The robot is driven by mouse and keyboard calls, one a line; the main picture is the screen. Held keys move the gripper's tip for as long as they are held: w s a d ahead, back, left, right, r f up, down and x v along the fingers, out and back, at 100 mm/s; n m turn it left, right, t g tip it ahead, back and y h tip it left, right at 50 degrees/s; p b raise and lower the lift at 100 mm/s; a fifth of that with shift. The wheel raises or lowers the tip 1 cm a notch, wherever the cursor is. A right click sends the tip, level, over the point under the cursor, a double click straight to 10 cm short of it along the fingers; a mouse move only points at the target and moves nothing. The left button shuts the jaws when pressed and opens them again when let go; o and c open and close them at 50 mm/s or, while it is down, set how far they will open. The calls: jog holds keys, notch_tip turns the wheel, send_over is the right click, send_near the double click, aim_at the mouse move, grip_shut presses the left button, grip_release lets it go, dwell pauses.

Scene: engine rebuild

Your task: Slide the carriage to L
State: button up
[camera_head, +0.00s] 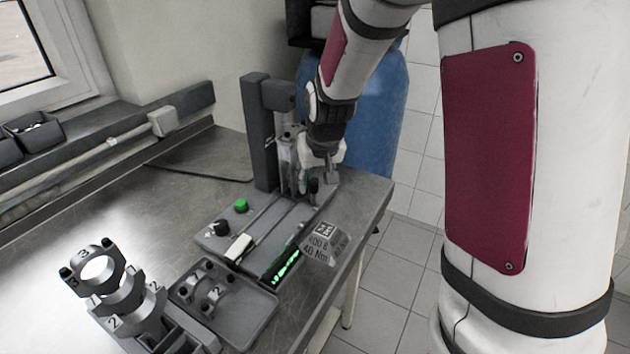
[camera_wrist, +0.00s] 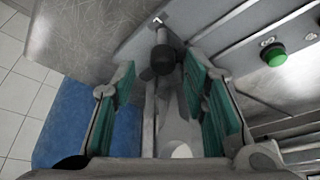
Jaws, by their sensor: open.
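My gripper (camera_head: 322,172) is open over the column end of the grey test fixture (camera_head: 262,235). In the wrist view its green-padded fingers (camera_wrist: 160,82) stand apart on either side of a black ball knob (camera_wrist: 163,60). The knob sits near the fingertips, and I cannot tell whether either finger touches it. In the head view a dark knob (camera_head: 313,186) shows just below my gripper. The carriage body under it is largely hidden by my gripper. A small white mark (camera_wrist: 158,20) lies beyond the knob in the wrist view; I cannot read it surely as L.
The fixture's upright column (camera_head: 262,130) stands close left of my arm. A green button (camera_head: 240,206), a black dial (camera_head: 220,228) and a lit green display (camera_head: 286,267) are on its base. Numbered bearing caps (camera_head: 125,298) and a tray (camera_head: 250,305) stand in front.

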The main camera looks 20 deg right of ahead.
jog(key=v, duration=1)
jog(key=shift+s+d+r, duration=0.1)
jog(key=shift+r, duration=0.05)
jog(key=s+a+r+n, duration=0.1)
jog(key=s+a+r, duration=0.1)
jog(key=s, duration=1)
jog(key=s+a+r, duration=0.2)
jog(key=s+r, duration=0.1)
jog(key=s, duration=0.9)
jog(key=shift+a+n+y, duration=0.3)
jog(key=shift+n+y, duration=0.1)
